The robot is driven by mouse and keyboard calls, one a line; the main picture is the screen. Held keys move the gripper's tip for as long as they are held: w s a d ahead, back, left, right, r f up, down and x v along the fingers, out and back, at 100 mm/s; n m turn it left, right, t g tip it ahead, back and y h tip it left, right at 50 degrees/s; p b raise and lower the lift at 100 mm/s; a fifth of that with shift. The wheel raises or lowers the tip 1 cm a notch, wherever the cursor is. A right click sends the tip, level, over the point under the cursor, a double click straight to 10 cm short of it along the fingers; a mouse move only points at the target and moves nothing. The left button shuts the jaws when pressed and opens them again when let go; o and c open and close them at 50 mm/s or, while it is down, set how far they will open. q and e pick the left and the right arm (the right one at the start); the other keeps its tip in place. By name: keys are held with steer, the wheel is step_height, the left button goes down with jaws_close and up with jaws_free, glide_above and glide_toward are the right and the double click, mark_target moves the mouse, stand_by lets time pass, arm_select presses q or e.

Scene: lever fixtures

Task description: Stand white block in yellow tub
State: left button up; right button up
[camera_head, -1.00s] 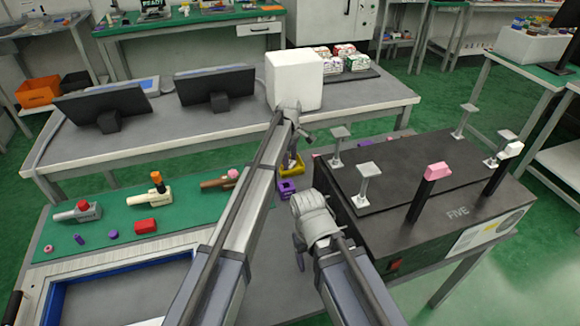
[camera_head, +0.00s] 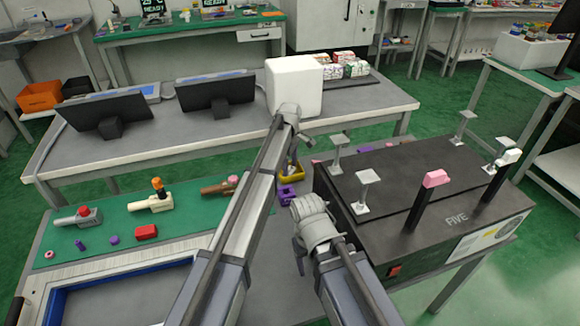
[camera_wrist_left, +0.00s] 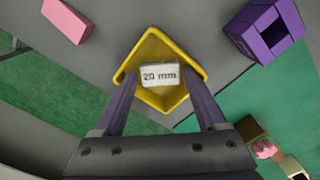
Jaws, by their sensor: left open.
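The yellow tub (camera_head: 291,177) stands on the table beyond my arms and is partly hidden behind my left arm. In the left wrist view the tub (camera_wrist_left: 152,46) is seen from above. The white block (camera_wrist_left: 160,75), marked "20 mm", appears inside the tub's outline. Only its labelled face shows clearly, so I cannot tell whether it stands upright. My left gripper (camera_wrist_left: 159,79) is open, with a finger on each side of the block and gaps between.
A purple holder (camera_head: 286,194) stands close to the tub; it also shows in the left wrist view (camera_wrist_left: 264,30). A pink block (camera_wrist_left: 67,20) lies near the tub. The black box with levers (camera_head: 440,200) stands at right. A green mat (camera_head: 120,222) with parts lies left.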

step_height(320, 180, up, 11)
steer(key=p, duration=1)
steer(key=shift+r+p, duration=0.2)
steer(key=shift+p, duration=0.2)
